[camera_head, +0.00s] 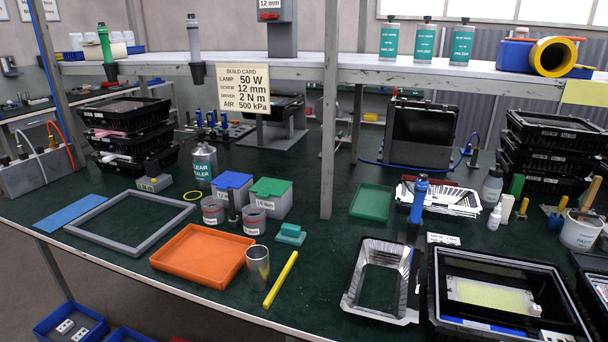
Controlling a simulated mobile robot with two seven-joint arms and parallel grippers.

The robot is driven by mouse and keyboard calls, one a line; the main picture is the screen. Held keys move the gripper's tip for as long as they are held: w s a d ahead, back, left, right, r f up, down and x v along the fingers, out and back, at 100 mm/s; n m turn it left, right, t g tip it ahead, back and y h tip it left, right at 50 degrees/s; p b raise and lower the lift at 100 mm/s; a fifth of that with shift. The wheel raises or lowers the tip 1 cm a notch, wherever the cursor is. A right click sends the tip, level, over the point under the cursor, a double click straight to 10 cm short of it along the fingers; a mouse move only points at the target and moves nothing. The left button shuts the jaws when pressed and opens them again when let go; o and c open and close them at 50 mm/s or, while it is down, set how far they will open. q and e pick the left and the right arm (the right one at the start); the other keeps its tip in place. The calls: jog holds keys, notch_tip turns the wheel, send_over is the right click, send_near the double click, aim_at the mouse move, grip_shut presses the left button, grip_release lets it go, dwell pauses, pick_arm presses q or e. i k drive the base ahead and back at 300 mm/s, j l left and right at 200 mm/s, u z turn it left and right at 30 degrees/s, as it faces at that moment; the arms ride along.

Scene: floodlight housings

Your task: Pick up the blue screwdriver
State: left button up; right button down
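The blue screwdriver (419,198) stands upright on the dark green bench, right of centre. Its blue handle points up, and its lower end goes into a dark holder (411,233) just behind a silver reflector frame (381,284). Its shaft and tip are hidden. Similar tools with a green handle (104,42) and a grey handle (193,38) stand upright in dark holders at the shelf edge. Neither of my grippers shows in the head view.
A silver finned part (440,199) lies close behind the screwdriver. An open black housing (505,290) sits to its right front. A green tray (371,203) lies to its left. A grey shelf post (328,120) rises from the bench. An orange tray (203,257) and metal cup (258,266) stand front left.

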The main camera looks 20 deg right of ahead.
aim_at(421, 187)
jog(key=z, duration=1.3)
